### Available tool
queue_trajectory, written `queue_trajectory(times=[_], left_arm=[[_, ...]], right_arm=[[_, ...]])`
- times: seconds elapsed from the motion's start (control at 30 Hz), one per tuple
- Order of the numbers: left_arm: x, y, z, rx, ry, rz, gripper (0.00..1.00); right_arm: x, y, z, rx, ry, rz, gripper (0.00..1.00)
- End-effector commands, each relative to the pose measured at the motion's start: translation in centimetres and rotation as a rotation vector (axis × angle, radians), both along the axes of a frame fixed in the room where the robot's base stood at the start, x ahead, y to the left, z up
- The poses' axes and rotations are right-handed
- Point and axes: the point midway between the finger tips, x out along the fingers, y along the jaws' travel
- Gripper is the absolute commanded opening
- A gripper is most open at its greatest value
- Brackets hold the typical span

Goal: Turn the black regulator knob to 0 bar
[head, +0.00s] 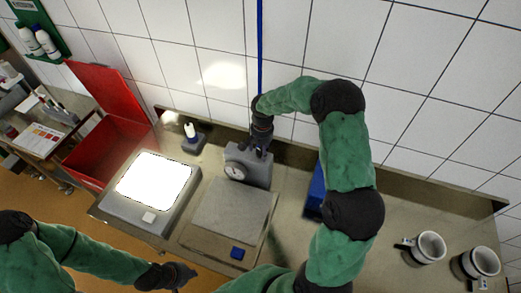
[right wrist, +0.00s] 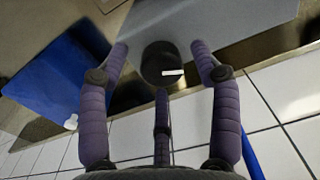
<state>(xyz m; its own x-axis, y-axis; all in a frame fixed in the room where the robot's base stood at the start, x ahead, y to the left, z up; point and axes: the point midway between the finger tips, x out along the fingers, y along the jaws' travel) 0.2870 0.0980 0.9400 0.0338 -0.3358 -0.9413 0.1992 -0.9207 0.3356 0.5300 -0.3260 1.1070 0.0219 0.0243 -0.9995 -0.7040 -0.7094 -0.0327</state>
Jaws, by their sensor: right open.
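The black regulator knob (right wrist: 160,68) with a white pointer mark shows in the right wrist view, on top of a grey housing (right wrist: 225,22). In the head view the housing (head: 252,172) carries a round white dial gauge (head: 233,171); its reading is too small to tell. My right gripper (head: 261,152) is above the housing and hides the knob there. In the right wrist view its purple fingers are open, one on each side of the knob, with visible gaps. My left gripper (head: 181,276) is low at the front edge, away from the housing; its fingers are unclear.
A bright light panel (head: 152,185) and red bin (head: 100,150) are left. A blue object (head: 315,193) stands beside my right arm. Two white cups (head: 430,246) (head: 484,262) are right.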

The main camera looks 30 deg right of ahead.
Motion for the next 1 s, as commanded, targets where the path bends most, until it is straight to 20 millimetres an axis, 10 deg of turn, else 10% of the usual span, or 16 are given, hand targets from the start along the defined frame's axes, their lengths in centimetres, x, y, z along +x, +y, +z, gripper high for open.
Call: queue_trajectory(times=[0.43, 0.67, 1.0], left_arm=[[0.00, 0.00, 0.12, 0.000, 0.000, 0.000, 0.00], [0.00, 0.00, 0.12, 0.000, 0.000, 0.000, 0.00], [0.01, 0.00, 0.02, 0.000, 0.000, 0.000, 0.00]], right_arm=[[0.06, 0.01, -1.18, 0.000, -0.001, 0.000, 0.64], [0.04, 0.03, -1.18, 0.000, -0.001, 0.000, 0.08], [-0.04, 0.12, -1.28, 0.001, 0.001, 0.013, 0.08]])
